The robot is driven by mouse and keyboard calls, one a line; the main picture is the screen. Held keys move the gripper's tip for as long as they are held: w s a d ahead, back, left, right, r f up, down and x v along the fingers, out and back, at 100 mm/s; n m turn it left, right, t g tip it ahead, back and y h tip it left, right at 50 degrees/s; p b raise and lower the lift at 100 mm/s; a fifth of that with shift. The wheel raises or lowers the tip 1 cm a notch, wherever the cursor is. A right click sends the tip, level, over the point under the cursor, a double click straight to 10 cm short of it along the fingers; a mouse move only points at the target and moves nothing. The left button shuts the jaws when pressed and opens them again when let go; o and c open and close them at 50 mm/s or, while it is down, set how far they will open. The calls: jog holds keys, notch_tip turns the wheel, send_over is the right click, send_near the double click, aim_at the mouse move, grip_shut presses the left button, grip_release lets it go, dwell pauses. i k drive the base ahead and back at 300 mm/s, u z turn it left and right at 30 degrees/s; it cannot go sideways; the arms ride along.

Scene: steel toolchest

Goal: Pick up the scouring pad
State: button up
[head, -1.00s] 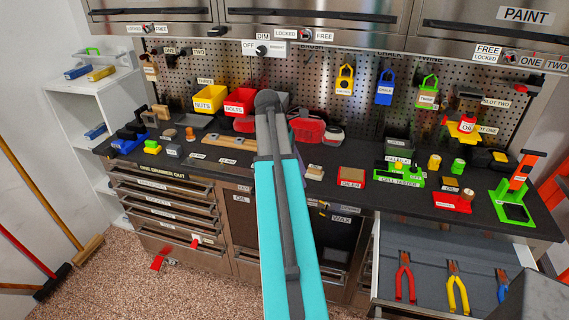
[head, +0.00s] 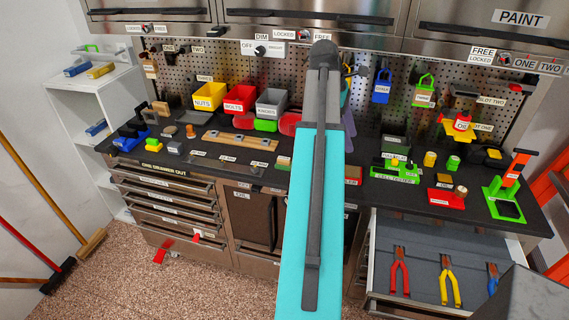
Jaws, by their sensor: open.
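I cannot pick out the scouring pad for certain. My teal arm link rises through the middle of the head view and covers part of the bench. My gripper does not show; it is hidden behind or beyond the arm.
The dark bench (head: 215,168) is crowded. Yellow (head: 208,97), red (head: 240,99) and grey (head: 271,103) bins stand at its back. A wooden board (head: 240,143) lies before them. An open drawer (head: 425,254) with pliers juts out at lower right.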

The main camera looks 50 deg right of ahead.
aim_at(283, 162)
jog(key=z, duration=0.05)
jog(key=i, duration=1)
jog(key=u, duration=0.05)
